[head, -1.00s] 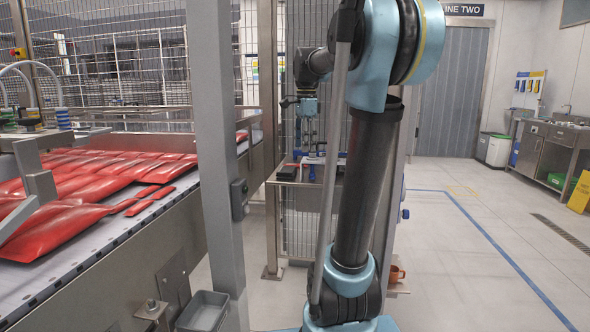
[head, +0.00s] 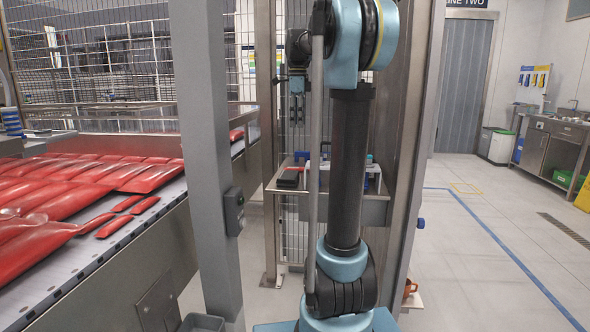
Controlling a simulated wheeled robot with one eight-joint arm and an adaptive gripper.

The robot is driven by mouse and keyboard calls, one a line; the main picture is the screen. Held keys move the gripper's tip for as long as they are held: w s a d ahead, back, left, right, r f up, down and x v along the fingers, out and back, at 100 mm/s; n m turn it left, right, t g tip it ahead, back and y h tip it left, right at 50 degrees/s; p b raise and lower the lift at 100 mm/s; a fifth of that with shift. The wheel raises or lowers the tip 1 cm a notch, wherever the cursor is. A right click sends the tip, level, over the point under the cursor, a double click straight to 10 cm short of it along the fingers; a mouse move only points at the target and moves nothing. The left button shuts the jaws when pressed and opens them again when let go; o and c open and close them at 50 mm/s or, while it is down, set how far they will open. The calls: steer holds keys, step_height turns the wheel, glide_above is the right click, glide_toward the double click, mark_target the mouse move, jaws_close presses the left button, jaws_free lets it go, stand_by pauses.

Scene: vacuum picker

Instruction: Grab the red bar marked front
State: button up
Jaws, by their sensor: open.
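Several small red bars lie at the near edge of the conveyor at left, among them a left one (head: 96,223), a far one (head: 127,203), a right one (head: 145,205) and a near one (head: 113,227). No marking on any bar is readable, so I cannot tell which is the front one. My gripper (head: 298,110) hangs fingers down behind my arm, above a steel shelf. It is open, with nothing seen between its fingers. It is well to the right of the bars, beyond the grey post.
Larger red packs (head: 70,200) cover the conveyor (head: 120,255). A grey upright post (head: 208,150) stands between the conveyor and my arm. The steel shelf (head: 350,208) holds small items against a mesh fence. Open floor (head: 480,235) lies at right.

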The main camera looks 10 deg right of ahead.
steer(key=f, duration=1)
steer(key=shift+w+f, duration=0.4)
steer(key=shift+s+f, duration=0.25)
steer(key=shift+f, duration=1.4)
steer(key=shift+s+f, duration=0.2)
steer(key=shift+f, duration=1.45)
steer(key=shift+c, duration=0.6)
steer(key=c, duration=1)
